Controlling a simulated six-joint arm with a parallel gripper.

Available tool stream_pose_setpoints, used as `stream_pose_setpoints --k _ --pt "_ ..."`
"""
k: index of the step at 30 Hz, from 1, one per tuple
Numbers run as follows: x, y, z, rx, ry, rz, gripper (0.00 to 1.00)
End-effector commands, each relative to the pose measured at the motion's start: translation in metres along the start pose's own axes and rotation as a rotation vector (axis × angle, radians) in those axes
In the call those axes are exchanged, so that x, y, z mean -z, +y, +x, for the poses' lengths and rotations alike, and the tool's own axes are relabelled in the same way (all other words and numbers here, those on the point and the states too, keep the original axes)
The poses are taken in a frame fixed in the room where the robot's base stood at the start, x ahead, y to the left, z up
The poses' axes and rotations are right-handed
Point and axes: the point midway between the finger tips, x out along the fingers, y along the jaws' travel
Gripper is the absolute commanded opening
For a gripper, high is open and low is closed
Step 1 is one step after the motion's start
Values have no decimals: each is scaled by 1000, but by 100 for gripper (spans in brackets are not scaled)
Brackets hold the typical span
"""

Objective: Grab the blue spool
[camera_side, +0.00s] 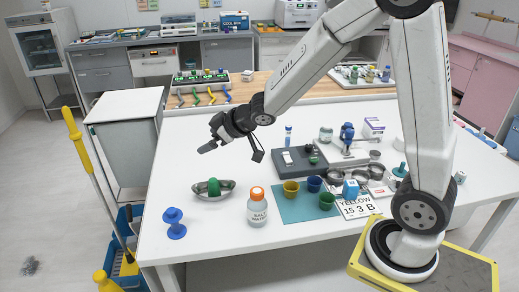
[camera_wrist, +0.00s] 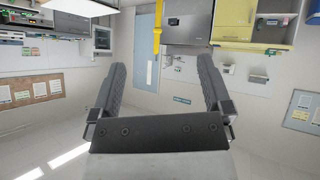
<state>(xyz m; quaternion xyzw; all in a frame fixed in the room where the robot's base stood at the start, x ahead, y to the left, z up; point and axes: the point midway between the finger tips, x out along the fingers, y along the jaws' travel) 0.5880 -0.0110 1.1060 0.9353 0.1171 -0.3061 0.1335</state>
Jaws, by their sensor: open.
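The blue spool (camera_side: 174,223) stands upright on the white table near its front left corner in the side view. It has a wide base, a narrow waist and a smaller top. My gripper (camera_side: 203,140) is above the left part of the table, up and behind the spool and well apart from it. In the wrist view my gripper (camera_wrist: 162,95) has its two dark fingers spread wide with nothing between them. The wrist view faces walls and cabinets, so the spool does not show there.
A metal bowl (camera_side: 226,194) with a green object and an orange-capped bottle (camera_side: 257,207) stand right of the spool. Several cups sit on a teal mat (camera_side: 293,211). A grey device (camera_side: 283,160) is behind. The table (camera_side: 172,185) is bare behind the spool.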

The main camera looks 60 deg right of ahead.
Motion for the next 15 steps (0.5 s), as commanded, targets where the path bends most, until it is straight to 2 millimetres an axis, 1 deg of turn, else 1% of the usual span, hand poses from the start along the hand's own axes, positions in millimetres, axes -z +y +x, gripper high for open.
stream_pose_setpoints --k 1,6,9,15 --pt "4 -2 8 36 37 -18 100" --pt "18 -17 28 193 163 -76 100" --pt "22 -27 34 287 216 -99 100" --pt "20 -44 40 447 277 -124 100"
